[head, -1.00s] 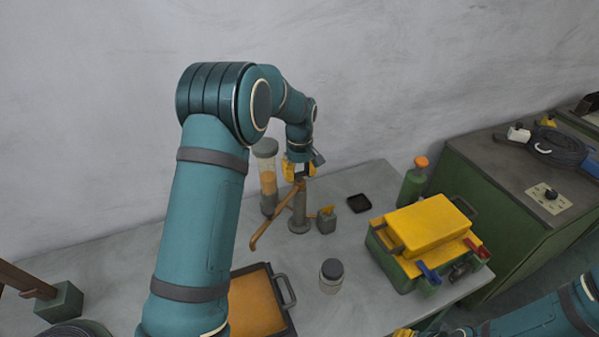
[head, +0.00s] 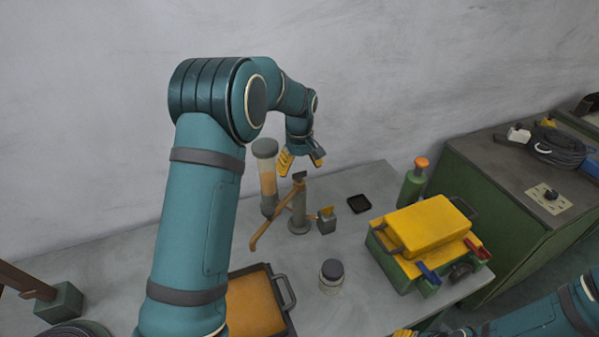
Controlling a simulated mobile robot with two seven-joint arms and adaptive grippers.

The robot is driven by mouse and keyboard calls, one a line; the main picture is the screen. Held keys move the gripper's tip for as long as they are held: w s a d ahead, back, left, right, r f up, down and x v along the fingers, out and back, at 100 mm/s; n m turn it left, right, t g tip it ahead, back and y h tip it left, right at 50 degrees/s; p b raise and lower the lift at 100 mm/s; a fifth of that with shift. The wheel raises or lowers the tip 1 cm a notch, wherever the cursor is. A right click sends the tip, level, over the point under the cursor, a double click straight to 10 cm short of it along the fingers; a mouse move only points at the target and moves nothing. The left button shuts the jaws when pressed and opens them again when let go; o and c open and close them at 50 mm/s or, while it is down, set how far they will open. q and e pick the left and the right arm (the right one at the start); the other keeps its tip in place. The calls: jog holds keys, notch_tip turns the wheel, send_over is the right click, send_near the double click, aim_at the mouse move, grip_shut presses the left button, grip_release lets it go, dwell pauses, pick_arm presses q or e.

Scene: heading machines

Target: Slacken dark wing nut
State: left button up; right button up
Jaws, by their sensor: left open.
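A grey post (head: 299,210) stands on the table with a brown angled arm on it. A small dark piece on its top, seemingly the dark wing nut (head: 299,176), is too small to make out in detail. My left gripper (head: 301,163), with yellow fingers, is open and empty just above the post top, with a small gap below it. Only a yellow tip of my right gripper (head: 404,333) shows at the bottom edge; its jaws are cut off.
A clear cylinder with orange content (head: 268,180) stands close left of the post. A small grey-green box (head: 327,224) is right of it. A lidded jar (head: 331,276), an orange tray (head: 291,290), a black dish (head: 359,204), a green bottle (head: 412,186) and a yellow-green toolbox (head: 377,250) surround it.

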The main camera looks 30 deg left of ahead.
pick_arm(q)
notch_tip(320, 180, up, 10)
jog(key=shift+f, duration=0.15)
jog(key=shift+s+f, duration=0.1)
dwell(0.6)
